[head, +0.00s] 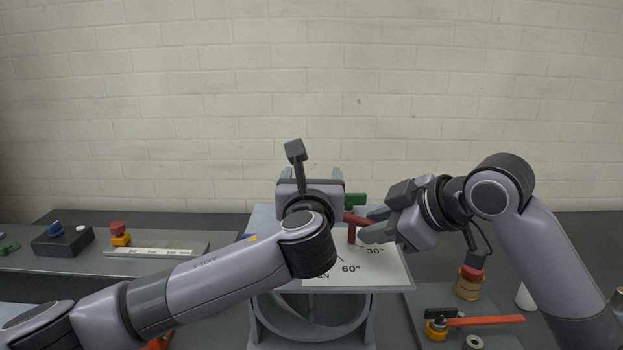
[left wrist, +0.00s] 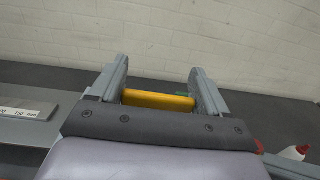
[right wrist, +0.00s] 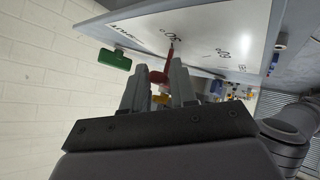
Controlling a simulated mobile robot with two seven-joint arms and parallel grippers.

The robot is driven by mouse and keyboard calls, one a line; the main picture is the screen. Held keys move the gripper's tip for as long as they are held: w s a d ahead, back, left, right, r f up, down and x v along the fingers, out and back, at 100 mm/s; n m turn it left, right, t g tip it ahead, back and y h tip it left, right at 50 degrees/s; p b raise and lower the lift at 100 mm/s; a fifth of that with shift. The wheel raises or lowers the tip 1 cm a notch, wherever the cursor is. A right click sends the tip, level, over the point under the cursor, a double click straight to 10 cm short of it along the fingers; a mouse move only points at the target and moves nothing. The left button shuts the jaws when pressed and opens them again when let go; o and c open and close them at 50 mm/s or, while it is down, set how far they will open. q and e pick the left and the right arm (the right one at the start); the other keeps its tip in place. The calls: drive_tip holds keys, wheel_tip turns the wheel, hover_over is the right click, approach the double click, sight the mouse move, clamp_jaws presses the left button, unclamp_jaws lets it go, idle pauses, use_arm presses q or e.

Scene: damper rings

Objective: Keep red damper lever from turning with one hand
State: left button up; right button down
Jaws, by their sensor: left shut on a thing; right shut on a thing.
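The red damper lever (head: 354,220) stands over the white dial plate (head: 385,268), which is marked 30° and 60°. My right gripper (head: 373,226) is shut on the lever from the right. In the right wrist view the lever (right wrist: 159,77) passes between the fingers (right wrist: 163,75). My left gripper (left wrist: 160,66) is shut on a yellow bar (left wrist: 158,100), seen between its fingers in the left wrist view. In the head view my left arm hides the left fingers, the bar and part of the dial.
A green block (head: 355,199) sits behind the lever. A round duct (head: 312,330) is under the dial plate. At the left are a ruler (head: 150,252) and a button box (head: 63,240). At the right lies an orange-handled valve (head: 485,321).

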use_arm(q)
drive_tip(key=m+h, duration=0.2)
drive_tip(key=h, duration=0.1)
drive_tip(key=m+g+h, duration=0.1)
drive_tip(key=h, duration=0.1)
drive_tip(key=shift+d+m+h, duration=0.2)
drive_tip(key=shift+m+h, duration=0.2)
drive_tip(key=shift+s+d+m+g+h, duration=0.1)
drive_tip(key=shift+d+m+g+h, duration=0.1)
drive_tip(key=shift+m+g+h, duration=0.85)
drive_tip(key=shift+t+h, duration=0.25)
drive_tip(key=shift+h, duration=0.1)
drive_tip(key=o, duration=1)
drive_tip(key=shift+s+a, duration=0.1)
drive_tip(key=shift+s, duration=0.05)
drive_tip(key=v, duration=1.1)
drive_tip(key=shift+s+a, duration=0.2)
drive_tip(key=shift+s, duration=0.15)
